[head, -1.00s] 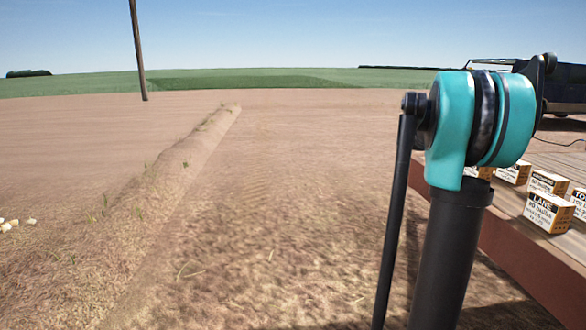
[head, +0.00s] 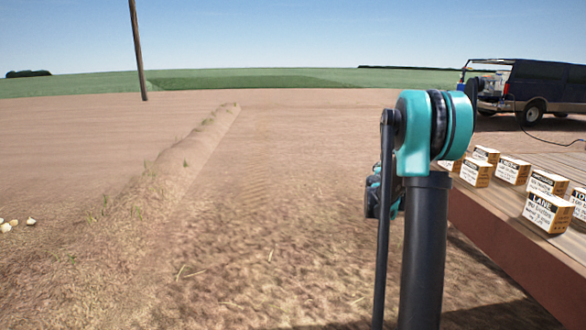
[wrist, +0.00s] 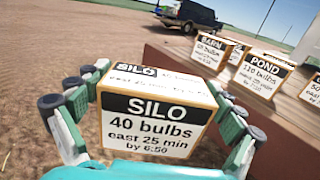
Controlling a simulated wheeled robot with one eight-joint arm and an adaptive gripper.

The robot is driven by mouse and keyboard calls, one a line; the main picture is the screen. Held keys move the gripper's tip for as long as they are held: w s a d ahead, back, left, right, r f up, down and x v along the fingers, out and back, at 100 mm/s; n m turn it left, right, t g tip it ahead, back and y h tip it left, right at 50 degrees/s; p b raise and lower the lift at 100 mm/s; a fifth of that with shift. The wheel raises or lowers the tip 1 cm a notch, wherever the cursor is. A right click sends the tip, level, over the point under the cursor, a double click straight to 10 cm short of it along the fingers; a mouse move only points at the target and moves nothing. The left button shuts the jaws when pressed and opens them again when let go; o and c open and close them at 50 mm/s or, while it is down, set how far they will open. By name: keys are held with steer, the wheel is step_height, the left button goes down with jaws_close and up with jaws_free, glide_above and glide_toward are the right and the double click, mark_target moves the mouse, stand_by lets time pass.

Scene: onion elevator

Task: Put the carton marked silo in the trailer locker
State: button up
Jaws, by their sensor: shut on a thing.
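The carton marked SILO (wrist: 155,112) fills the middle of the wrist view, with a white, black and tan label reading 40 bulbs, east 25 min, by 6:50. My gripper (wrist: 150,105) is shut on it, with a teal and grey finger at its left side and another at its right. The carton appears held in the air beside the wooden deck, over the soil. In the head view my arm hides the carton, and only a bit of teal shows behind the arm. I cannot make out a trailer locker in either view.
A wooden deck (head: 490,222) at the right bears several other labelled cartons, among them LANE (head: 547,212) and, in the wrist view, POND (wrist: 263,72) and BARN (wrist: 211,50). A dark van (head: 540,90) stands beyond. Open soil lies left and ahead.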

steer(key=a+f+n+t+y, duration=0.1)
steer(key=a+f+n+y, duration=0.2)
steer(key=a, duration=0.8)
steer(key=s+a+f+n+t+y, duration=0.1)
steer(key=a+f+n+t+y, duration=0.1)
steer(key=a+f+y, duration=0.5)
steer(key=a+f+n, duration=0.1)
steer(key=a+f, duration=0.1)
steer(key=a, duration=0.2)
steer(key=shift+s+f+n, duration=0.2)
steer(key=shift+s+n, duration=0.1)
steer(key=shift+n, duration=0.1)
steer(key=shift+d, duration=0.15)
